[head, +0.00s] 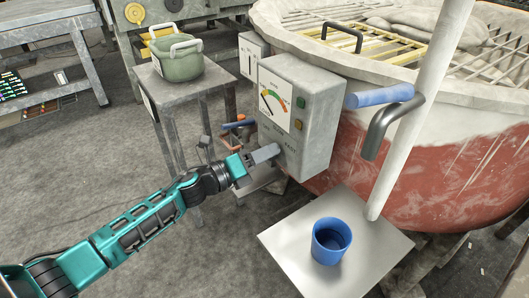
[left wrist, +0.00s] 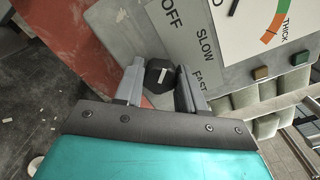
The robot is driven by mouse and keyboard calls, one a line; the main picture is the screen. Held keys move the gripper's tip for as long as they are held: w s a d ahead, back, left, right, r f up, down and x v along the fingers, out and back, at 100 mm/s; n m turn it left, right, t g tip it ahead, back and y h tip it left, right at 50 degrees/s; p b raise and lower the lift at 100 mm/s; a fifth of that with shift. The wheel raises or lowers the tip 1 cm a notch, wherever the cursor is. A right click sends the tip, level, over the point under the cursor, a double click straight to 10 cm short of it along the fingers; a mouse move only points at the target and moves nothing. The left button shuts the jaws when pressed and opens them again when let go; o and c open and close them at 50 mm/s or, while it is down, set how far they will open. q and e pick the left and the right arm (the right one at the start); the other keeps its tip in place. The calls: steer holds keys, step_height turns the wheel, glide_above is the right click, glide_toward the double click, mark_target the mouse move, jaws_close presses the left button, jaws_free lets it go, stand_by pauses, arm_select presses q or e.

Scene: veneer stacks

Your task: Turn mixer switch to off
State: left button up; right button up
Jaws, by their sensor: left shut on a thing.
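A grey control box (head: 322,110) with a dial gauge (head: 275,102) is fixed to the side of the large red mixer bowl (head: 440,165). In the left wrist view the black switch knob (left wrist: 156,74) with a short white mark sits below the OFF (left wrist: 170,12), SLOW (left wrist: 205,40) and FAST (left wrist: 207,78) labels. I cannot tell exactly which label the mark points at. My left gripper (head: 268,153) is at the box's lower front; in the left wrist view its fingers (left wrist: 160,88) are on either side of the knob, shut on it. The gripper hides the knob in the head view. My right gripper is not in view.
A blue cup (head: 330,242) stands on a metal plate (head: 290,255) to the lower right. A white post (head: 415,110) with a bent grey handle (head: 385,125) rises beside the bowl. Floor at left is open.

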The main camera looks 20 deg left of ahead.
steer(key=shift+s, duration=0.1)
arm_select(q)
steer(key=o, duration=1.1)
steer(key=shift+c, duration=0.2)
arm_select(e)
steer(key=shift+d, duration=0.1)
arm_select(q)
steer(key=v, duration=1.3)
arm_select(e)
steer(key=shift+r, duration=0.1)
